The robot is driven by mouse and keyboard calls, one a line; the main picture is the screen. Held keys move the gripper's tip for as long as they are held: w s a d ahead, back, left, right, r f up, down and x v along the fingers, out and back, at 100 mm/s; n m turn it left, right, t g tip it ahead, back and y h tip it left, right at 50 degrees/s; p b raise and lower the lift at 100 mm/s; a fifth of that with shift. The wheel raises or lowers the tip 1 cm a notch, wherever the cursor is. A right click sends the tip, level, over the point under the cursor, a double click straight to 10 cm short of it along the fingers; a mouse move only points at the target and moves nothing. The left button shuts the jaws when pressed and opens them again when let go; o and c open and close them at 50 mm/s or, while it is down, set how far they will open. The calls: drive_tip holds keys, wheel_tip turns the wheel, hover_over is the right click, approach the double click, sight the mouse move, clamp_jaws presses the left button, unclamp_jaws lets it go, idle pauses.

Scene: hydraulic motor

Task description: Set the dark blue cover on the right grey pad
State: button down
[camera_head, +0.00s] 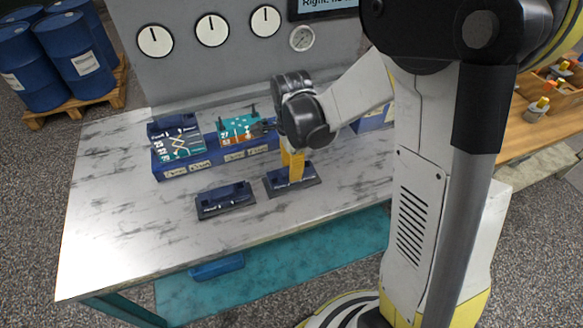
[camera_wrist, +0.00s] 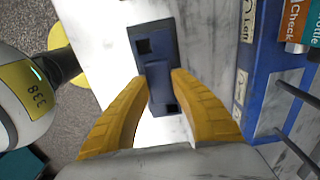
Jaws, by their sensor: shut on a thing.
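My gripper (camera_head: 292,165) has yellow fingers pointing down over the right grey pad (camera_head: 302,187) on the bench. It is shut on the raised middle of a dark blue cover (camera_head: 277,180). The wrist view also shows this cover (camera_wrist: 161,92) between the fingertips, with square dark openings at both ends. The cover is at the pad, touching or very close to it; I cannot tell which. The left grey pad (camera_head: 232,211) lies beside it with another dark blue cover (camera_head: 224,196) on it. The fingers hide part of the held cover.
Behind the pads stands a blue fixture (camera_head: 208,161) with teal labelled panels; its blue edge and dark rods show close on the right in the wrist view. The marbled bench top (camera_head: 120,235) is clear at front left. Gauges hang on the grey wall behind.

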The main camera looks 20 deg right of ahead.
drive_tip(key=shift+f, duration=0.35)
drive_tip(key=c, duration=1.1)
unclamp_jaws()
